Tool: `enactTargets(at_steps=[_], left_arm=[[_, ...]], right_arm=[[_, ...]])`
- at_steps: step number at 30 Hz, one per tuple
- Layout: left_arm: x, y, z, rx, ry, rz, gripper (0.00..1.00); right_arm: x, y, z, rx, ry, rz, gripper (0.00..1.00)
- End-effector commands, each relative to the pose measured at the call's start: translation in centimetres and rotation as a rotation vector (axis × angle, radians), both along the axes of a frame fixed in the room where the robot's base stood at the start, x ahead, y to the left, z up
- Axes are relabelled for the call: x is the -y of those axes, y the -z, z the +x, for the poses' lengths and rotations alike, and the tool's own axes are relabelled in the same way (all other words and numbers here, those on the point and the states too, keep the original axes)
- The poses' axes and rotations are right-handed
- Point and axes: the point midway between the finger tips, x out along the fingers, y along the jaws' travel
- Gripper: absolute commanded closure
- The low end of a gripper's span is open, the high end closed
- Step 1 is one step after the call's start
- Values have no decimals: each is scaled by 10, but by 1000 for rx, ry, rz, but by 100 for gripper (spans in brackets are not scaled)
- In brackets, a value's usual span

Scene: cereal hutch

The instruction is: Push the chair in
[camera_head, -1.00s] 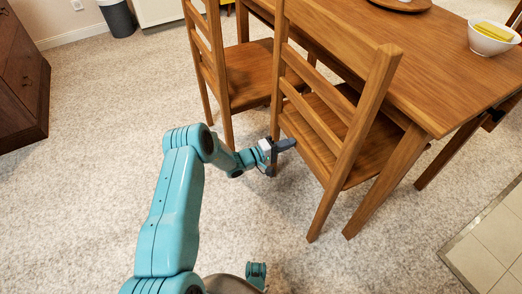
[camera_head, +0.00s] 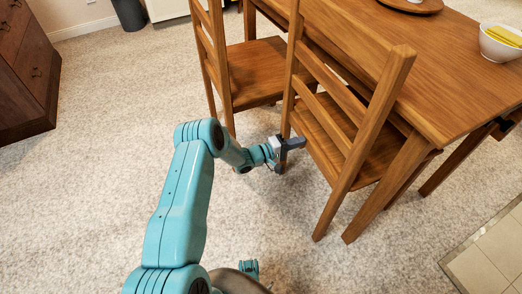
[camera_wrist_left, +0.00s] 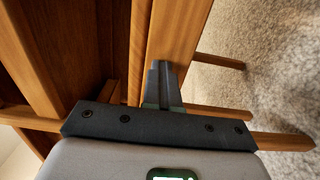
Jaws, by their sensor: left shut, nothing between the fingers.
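The near wooden chair (camera_head: 365,140) stands with its ladder back toward me and its seat (camera_head: 385,157) partly under the edge of the wooden table (camera_head: 440,85). My left gripper (camera_head: 298,143) is shut and empty, at the left post of the chair back, low near seat height. In the left wrist view the closed fingers (camera_wrist_left: 160,82) point at a wooden part of the chair (camera_wrist_left: 178,40) and look very close to it; I cannot tell if they touch.
A second wooden chair (camera_head: 258,72) stands to the left along the same table side. A bowl (camera_head: 502,42) with something yellow sits on the table. A dark drawer cabinet (camera_head: 22,75) is at the left. The carpet (camera_head: 90,190) in front is clear; tiles (camera_head: 490,260) lie bottom right.

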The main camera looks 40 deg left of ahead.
Motion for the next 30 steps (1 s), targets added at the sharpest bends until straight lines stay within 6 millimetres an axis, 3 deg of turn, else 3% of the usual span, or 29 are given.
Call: enactTargets(at_steps=[7, 24, 30], left_arm=[[3, -2, -2, 2, 9, 0, 100], [-39, -2, -83, 1, 3, -2, 100], [-42, -1, -91, 2, 4, 0, 100]], right_arm=[[0, -2, 0, 0, 0, 0, 1], [0, -29, 0, 0, 0, 0, 1], [0, -29, 0, 0, 0, 0, 1]])
